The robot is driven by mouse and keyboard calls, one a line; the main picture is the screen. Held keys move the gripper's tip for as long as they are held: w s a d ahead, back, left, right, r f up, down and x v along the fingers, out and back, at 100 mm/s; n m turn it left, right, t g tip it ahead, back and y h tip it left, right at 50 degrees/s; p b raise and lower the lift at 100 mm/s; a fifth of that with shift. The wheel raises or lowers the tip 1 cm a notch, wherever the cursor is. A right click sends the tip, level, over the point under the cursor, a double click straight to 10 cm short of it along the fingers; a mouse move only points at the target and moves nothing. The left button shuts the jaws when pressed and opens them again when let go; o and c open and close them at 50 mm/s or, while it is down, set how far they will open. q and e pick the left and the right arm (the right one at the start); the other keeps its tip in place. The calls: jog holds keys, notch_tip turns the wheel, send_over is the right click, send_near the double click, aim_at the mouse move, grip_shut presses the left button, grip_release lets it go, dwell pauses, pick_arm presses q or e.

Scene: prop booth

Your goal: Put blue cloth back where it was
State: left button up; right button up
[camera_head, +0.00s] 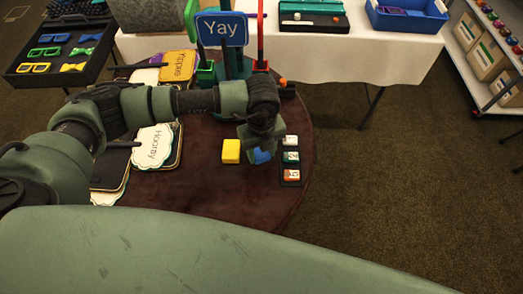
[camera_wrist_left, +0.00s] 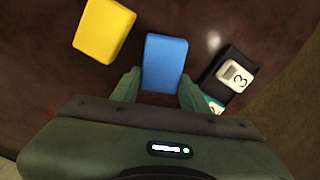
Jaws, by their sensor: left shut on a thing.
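The blue cloth (camera_head: 261,157), a small folded block, is under my left gripper (camera_head: 260,148) above the dark round table (camera_head: 225,195). In the left wrist view the blue cloth (camera_wrist_left: 165,60) sits between the two fingers of my left gripper (camera_wrist_left: 160,88), which is shut on it. Its near end is partly hidden by the gripper. Whether the cloth touches the table is hard to tell. My right gripper is not in view.
A yellow block (camera_head: 231,151) lies just left of the blue cloth. A black tray with numbered blocks (camera_head: 291,176) lies just right. Sign boards (camera_head: 154,146) cover the table's left side. A "Yay" sign (camera_head: 222,28) stands behind. The table's front right is bare.

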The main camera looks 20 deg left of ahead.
aim_at(262, 154)
pick_arm(q)
jog(key=shift+f, duration=0.15)
jog(key=o, duration=1.3)
notch_tip(262, 154, up, 12)
jog(key=b, duration=0.1)
jog(key=shift+r, duration=0.2)
